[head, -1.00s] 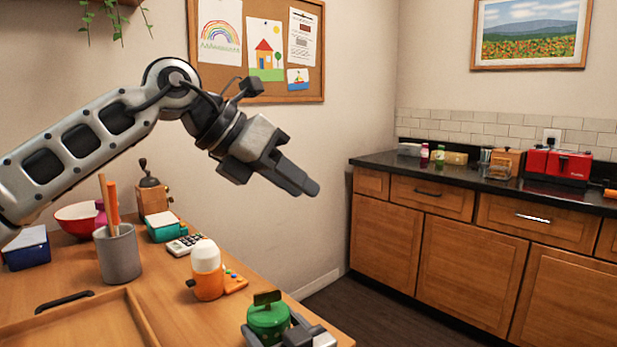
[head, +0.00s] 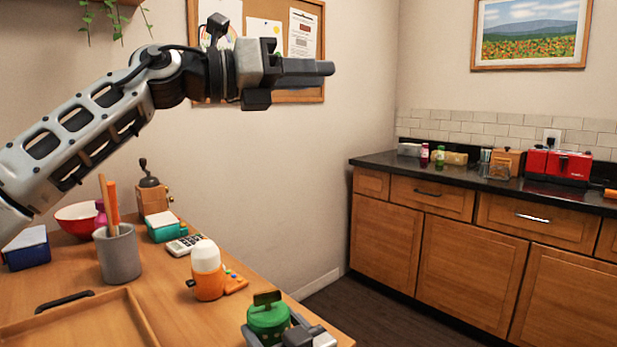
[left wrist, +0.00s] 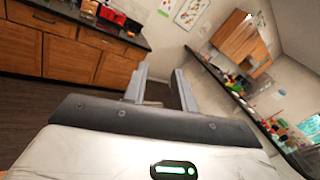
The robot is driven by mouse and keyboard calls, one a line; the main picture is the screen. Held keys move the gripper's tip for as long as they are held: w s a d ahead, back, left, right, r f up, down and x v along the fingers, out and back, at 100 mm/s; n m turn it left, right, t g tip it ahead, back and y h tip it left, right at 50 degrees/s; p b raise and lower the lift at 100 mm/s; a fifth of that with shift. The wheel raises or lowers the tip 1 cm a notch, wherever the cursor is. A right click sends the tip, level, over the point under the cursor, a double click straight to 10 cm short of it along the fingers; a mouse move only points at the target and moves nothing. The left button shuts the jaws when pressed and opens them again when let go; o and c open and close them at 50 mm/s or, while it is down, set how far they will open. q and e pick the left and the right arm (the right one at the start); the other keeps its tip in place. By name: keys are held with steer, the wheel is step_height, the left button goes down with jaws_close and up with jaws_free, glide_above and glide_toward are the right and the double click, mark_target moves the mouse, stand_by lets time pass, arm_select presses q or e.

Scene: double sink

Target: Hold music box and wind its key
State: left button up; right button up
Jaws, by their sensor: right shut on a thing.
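The music box (head: 267,321) is a small green round tin near the bottom of the head view, at the table's right edge. Its flat dark-green key (head: 267,298) stands upright on top. My right gripper (head: 285,335) is shut on the music box low down; the picture's lower edge cuts off part of this gripper. My left gripper (head: 326,68) is high above the table, well apart from the music box, pointing right in front of the wall. In the left wrist view its two fingers (left wrist: 160,75) stand apart with nothing between them.
On the table are an orange-and-white bottle (head: 207,270), a calculator (head: 185,245), a grey cup with sticks (head: 118,253), a coffee grinder (head: 152,190) and a wooden tray (head: 140,315). A pinboard (head: 265,20) hangs behind my left arm. The counter (head: 460,185) is far right.

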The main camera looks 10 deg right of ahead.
stand_by(0.4)
arm_select(q)
steer(key=m+y, duration=0.3)
steer(key=y, duration=0.2)
glide_toward(263, 293)
steer(key=x, duration=1)
steer(key=shift+w, duration=0.1)
jaws_close()
